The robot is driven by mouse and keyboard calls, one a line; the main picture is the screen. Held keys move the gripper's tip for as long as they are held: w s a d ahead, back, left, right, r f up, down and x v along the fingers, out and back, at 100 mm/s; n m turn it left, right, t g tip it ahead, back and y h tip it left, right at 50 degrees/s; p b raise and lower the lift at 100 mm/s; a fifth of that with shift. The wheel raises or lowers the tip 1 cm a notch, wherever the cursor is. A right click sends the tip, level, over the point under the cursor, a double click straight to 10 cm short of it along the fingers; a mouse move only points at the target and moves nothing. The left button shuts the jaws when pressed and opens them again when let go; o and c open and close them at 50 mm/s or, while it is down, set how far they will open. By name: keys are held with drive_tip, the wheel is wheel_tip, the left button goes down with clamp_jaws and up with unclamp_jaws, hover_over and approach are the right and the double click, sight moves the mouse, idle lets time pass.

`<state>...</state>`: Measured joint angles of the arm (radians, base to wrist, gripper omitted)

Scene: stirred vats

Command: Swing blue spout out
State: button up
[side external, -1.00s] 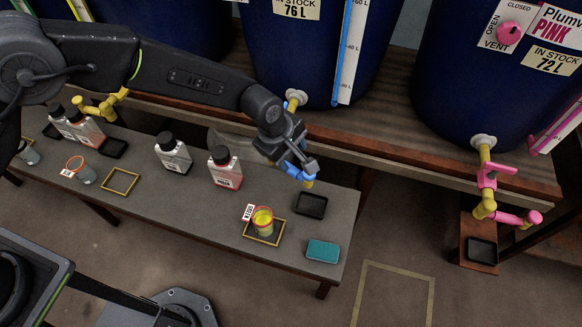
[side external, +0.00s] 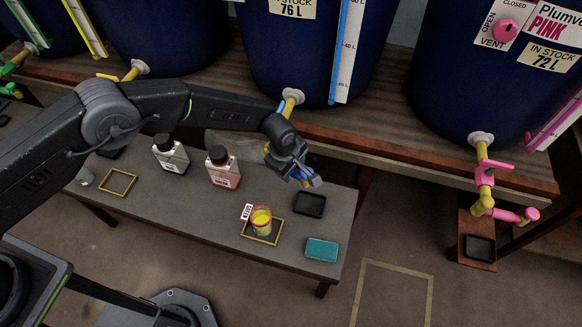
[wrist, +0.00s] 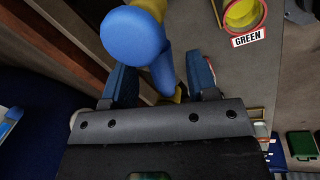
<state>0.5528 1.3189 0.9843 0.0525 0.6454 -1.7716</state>
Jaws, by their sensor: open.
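The blue spout is on the middle vat's yellow tap pipe (side external: 289,102). In the wrist view, its round blue end (wrist: 133,36) and blue stem (wrist: 163,72) lie at the top, with the stem reaching down between my two fingers. My gripper (wrist: 161,80) is open, one finger on each side of the stem. Whether a finger touches it I cannot tell. In the side view my gripper (side external: 305,177) hangs below the tap and largely hides the spout.
A red-rimmed cup with yellow contents (side external: 261,219) stands in a yellow frame on the low bench, near a black tray (side external: 310,204) and a teal block (side external: 321,249). Two bottles (side external: 222,168) (side external: 171,154) stand to the left. A pink spout (side external: 512,214) is at right.

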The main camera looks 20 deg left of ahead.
drive_tip(key=shift+w+f, duration=0.15)
drive_tip(key=shift+f, duration=0.55)
drive_tip(key=shift+c, duration=0.3)
clamp_jaws()
